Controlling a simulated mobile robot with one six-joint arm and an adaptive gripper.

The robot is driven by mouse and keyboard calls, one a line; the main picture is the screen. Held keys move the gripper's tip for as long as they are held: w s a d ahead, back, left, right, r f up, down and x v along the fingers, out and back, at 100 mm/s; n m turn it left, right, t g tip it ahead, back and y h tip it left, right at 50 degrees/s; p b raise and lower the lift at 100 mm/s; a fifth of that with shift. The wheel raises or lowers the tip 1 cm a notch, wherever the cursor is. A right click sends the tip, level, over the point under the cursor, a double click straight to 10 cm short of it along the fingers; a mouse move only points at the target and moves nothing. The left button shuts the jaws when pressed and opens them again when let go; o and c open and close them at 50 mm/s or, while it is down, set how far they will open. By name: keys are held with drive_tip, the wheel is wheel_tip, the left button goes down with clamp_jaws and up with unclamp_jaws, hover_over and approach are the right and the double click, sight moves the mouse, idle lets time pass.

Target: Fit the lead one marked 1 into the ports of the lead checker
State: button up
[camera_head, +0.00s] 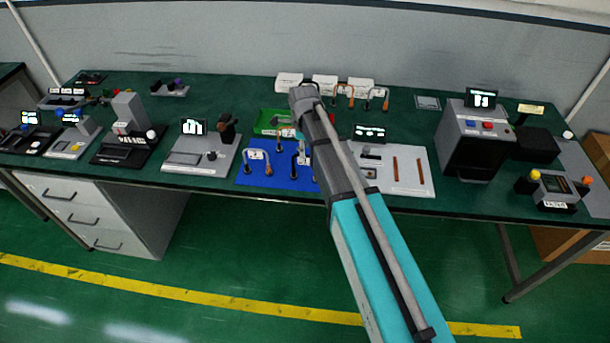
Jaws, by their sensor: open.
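Leads shaped like upside-down U's with white tags stand on a blue mat (262,182). One lead (257,157) with a grey-blue wire and orange-brown ends is on the mat's left part. The tag numbers are too small to read, so I cannot tell which is marked 1. A pale plate (412,178) with a small display and two brown strips lies right of my arm; I cannot tell whether this is the lead checker.
A green tray (265,123) is behind the mat. White boxes (325,84) and more leads (376,97) stand at the back. A grey plate with a display (193,128) is left of the mat. A dark grey device (474,140) stands to the right.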

sight(305, 161)
drive_tip(key=shift+f, duration=0.15)
drive_tip(key=f+b, duration=0.3)
drive_tip(key=shift+s+d, duration=0.2)
drive_tip(key=shift+f+b, duration=0.95)
drive_tip(key=shift+b, duration=0.2)
clamp_jaws()
